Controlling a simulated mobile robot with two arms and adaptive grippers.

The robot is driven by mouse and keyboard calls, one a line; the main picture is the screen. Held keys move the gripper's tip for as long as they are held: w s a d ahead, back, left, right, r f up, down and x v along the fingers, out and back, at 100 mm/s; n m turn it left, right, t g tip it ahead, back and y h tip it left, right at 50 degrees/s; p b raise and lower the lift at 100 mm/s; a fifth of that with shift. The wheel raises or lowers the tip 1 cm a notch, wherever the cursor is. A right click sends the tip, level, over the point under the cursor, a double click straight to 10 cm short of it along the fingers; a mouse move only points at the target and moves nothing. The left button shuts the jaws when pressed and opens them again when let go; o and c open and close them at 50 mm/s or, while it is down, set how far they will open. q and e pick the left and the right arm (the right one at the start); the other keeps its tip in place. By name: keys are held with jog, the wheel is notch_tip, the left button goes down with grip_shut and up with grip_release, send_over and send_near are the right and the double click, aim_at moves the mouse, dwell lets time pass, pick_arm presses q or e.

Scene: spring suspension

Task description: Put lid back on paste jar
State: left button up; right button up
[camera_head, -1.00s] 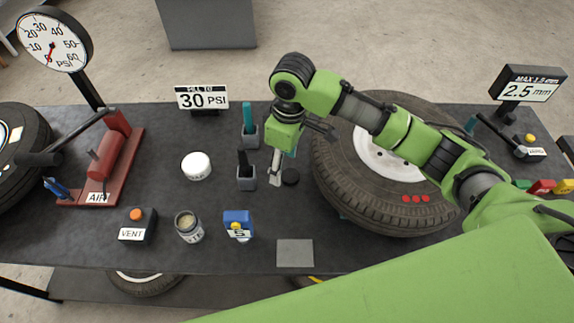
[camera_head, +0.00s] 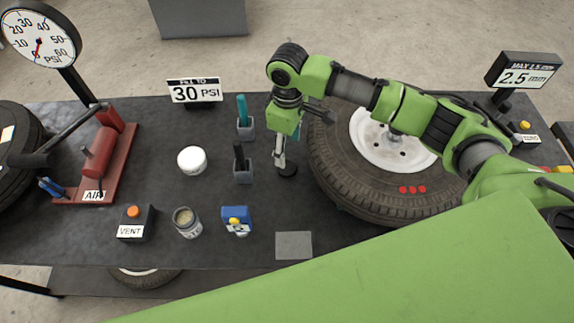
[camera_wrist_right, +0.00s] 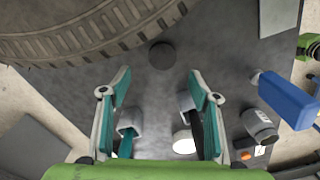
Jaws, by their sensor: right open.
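The open paste jar (camera_head: 187,222) stands upright near the front of the bench, its pale paste showing at the mouth. It also shows in the right wrist view (camera_wrist_right: 260,126). A small black disc, which looks like its lid (camera_head: 288,170), lies flat on the bench beside the tyre. My right gripper (camera_head: 281,158) is open and empty, pointing down over the lid. In the right wrist view the lid (camera_wrist_right: 162,55) shows ahead of the gap between the parted fingers (camera_wrist_right: 160,80); I cannot tell the height. My left gripper is not in view.
The tyre (camera_head: 350,190) lies close right of the lid. Two grey holders (camera_head: 243,176) with upright tools stand left of the gripper. A white round container (camera_head: 192,160), a blue gauge (camera_head: 236,221) and the VENT box (camera_head: 135,224) surround the jar. A grey plate (camera_head: 294,245) lies in front.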

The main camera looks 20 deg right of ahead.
aim_at(287, 167)
notch_tip(287, 167, down, 2)
jog(key=shift+f, duration=0.45)
jog(key=shift+s+f+p, duration=0.1)
jog(key=shift+f+p, duration=0.25)
jog(key=shift+p, duration=0.2)
notch_tip(287, 167, down, 4)
jog(key=shift+s+a+r+p, duration=0.15)
jog(key=shift+r+p, duration=0.05)
jog(key=shift+p, duration=0.45)
jog(key=shift+f, duration=0.45)
